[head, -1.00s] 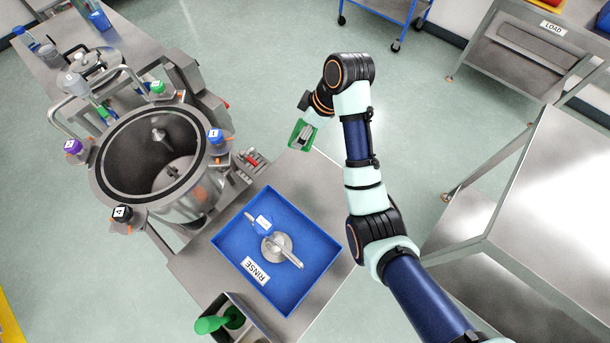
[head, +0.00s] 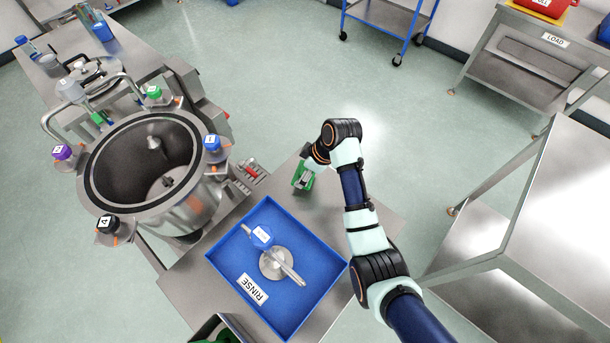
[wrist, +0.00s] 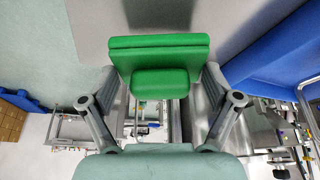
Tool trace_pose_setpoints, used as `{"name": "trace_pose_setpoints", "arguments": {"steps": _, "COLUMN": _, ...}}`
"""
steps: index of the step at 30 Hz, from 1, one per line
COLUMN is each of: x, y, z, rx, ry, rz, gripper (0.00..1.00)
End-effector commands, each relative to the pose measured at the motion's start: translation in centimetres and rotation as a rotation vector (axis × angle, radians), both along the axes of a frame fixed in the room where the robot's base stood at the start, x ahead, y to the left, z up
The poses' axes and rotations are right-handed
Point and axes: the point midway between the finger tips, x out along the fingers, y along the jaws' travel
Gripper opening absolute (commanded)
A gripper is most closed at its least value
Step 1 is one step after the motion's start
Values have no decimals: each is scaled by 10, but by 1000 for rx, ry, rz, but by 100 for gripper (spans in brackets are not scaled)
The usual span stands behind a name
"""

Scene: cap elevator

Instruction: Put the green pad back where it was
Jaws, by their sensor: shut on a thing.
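My gripper (head: 306,176) is shut on the green pad (head: 301,180), just beyond the far side of the blue tray, over the far end of the steel bench (head: 385,205). In the wrist view the green pad (wrist: 160,52) is a flat, two-layered block with a smaller rounded grip block between my gripper's (wrist: 160,85) fingers. The bench surface (wrist: 115,20) shows behind the pad. I cannot tell whether the pad touches the bench.
The blue tray (head: 225,262) marked RINSE holds a metal part with a blue cap. An open steel vessel (head: 190,200) with colored knobs stands left. A steel container (head: 204,331) with something green inside is at the bottom edge. A bare steel table (head: 560,200) stands right.

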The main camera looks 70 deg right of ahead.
Motion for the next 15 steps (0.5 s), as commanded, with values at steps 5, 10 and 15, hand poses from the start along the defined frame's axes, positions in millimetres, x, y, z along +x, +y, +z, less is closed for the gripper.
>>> {"name": "trace_pose_setpoints", "arguments": {"steps": 5, "x": 0, "y": 1, "z": -30, "rx": 2, "ry": 1, "rz": 1, "gripper": 51}}
{"name": "trace_pose_setpoints", "arguments": {"steps": 10, "x": 0, "y": 0, "z": -29, "rx": 0, "ry": 0, "rz": 0, "gripper": 51}}
{"name": "trace_pose_setpoints", "arguments": {"steps": 15, "x": 0, "y": 0, "z": -32, "rx": 0, "ry": 0, "rz": 0, "gripper": 90}}
